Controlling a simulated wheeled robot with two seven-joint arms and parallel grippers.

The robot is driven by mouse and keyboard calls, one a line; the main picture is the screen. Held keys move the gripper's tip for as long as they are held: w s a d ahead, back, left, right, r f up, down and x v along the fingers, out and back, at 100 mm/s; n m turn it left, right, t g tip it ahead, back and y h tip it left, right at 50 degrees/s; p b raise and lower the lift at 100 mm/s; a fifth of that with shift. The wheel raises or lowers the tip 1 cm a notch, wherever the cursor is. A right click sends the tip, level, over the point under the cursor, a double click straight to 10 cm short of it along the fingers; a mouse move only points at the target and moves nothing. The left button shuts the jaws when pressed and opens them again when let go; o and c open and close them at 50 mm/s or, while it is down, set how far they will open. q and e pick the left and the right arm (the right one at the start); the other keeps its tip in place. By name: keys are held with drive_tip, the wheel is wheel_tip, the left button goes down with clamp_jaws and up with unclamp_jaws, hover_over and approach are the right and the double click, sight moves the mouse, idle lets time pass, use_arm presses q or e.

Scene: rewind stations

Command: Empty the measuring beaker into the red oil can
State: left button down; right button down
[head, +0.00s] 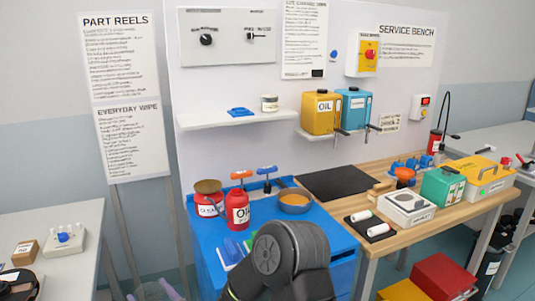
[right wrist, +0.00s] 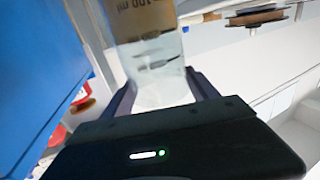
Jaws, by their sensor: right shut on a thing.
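My right gripper (right wrist: 165,95) is shut on a clear measuring beaker (right wrist: 158,60) in the right wrist view. The beaker has dark marks and "100 ml" lettering, and looks brownish at the top of the frame and clear nearer the jaws. Its rim is out of frame. In the head view my right arm is in front, and its gripper and the beaker are hidden. A red oil can (head: 238,211) stands on the blue cabinet. Behind it to the left is another red can (head: 205,203) with a brown dish or funnel on top. My left gripper is not in view.
An orange-brown bowl (head: 295,201) sits right of the cans on the blue cabinet (head: 335,232). Blue and orange valve-like handles (head: 266,172) stand behind. A shelf above holds yellow (head: 321,113) and blue (head: 353,107) oil containers. The wooden bench (head: 450,212) at right is crowded.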

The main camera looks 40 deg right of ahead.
drive_tip(key=shift+d, duration=0.3)
